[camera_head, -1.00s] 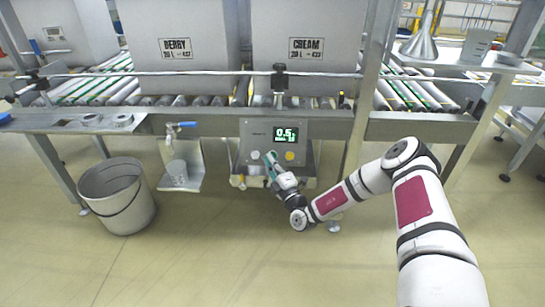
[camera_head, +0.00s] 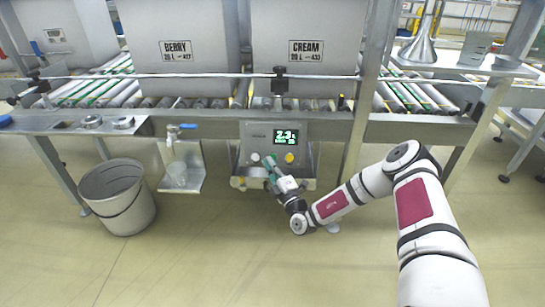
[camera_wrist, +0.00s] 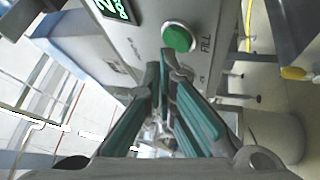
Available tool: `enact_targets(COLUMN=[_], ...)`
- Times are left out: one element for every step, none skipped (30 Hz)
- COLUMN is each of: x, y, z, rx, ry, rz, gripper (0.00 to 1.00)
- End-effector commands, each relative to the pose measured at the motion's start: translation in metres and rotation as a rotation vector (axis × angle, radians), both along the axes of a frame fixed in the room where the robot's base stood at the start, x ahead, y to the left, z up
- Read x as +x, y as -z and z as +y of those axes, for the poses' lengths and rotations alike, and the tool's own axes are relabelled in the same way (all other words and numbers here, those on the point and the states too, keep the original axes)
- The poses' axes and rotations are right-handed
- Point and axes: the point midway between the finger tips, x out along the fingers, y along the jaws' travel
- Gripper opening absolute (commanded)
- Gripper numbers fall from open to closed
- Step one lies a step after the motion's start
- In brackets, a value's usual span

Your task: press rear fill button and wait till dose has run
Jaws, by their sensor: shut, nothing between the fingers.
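A grey control panel (camera_head: 258,137) hangs below the conveyor, with a lit green display (camera_head: 287,136) reading about 2.3. A round green button (camera_wrist: 179,38) beside the word FILL shows in the wrist view. In the head view it is hidden or hard to tell behind my fingers. My gripper (camera_head: 270,160) is shut and empty, with its teal fingers pointing up at the lower part of the panel. In the wrist view my fingertips (camera_wrist: 163,60) are just below and beside the green button. I cannot tell whether they touch it.
A blue-handled tap (camera_head: 175,133) stands above a clear cup (camera_head: 177,174) at the left. A grey bucket (camera_head: 118,197) stands on the floor. Boxes marked BERRY and CREAM sit on the conveyor.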

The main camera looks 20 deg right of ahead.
Motion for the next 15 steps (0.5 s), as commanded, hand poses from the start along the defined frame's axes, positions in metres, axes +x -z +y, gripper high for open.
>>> enact_targets(x=[-0.0022,-0.0031,-0.0037,-0.0041,-0.0042,-0.0042,-0.0041,-0.0042,-0.0041,-0.0041,-0.0042,-0.0043,-0.0047,-0.0053,-0.0067], y=[-0.0023,-0.0025,-0.0027,-0.0026,-0.0025,-0.0022,-0.002,-0.002,-0.0019,-0.0019,-0.0019,-0.0021,-0.0023,-0.0027,-0.0035], z=[0.0004,0.0006,0.001,0.0011,0.0012,0.0012,0.0013,0.0014,0.0014,0.0014,0.0015,0.0016,0.0017,0.002,0.0023], rx=[0.0,0.0,-0.001,-0.001,-0.001,-0.001,-0.001,-0.001,-0.001,-0.001,-0.001,-0.001,-0.001,-0.001,0.0], ry=[0.001,0.001,0.0,0.0,0.0,0.0,0.0,0.0,0.0,-0.001,-0.001,-0.001,-0.001,-0.001,-0.001], rz=[0.0,0.0,0.0,-0.001,-0.001,-0.001,-0.001,-0.001,-0.001,-0.001,-0.001,-0.001,-0.001,-0.001,0.0], gripper=[0.0,0.0,0.0,0.0,0.0,0.0,0.0,0.0,0.0,0.0,0.0,0.0,0.0,0.0,0.0])
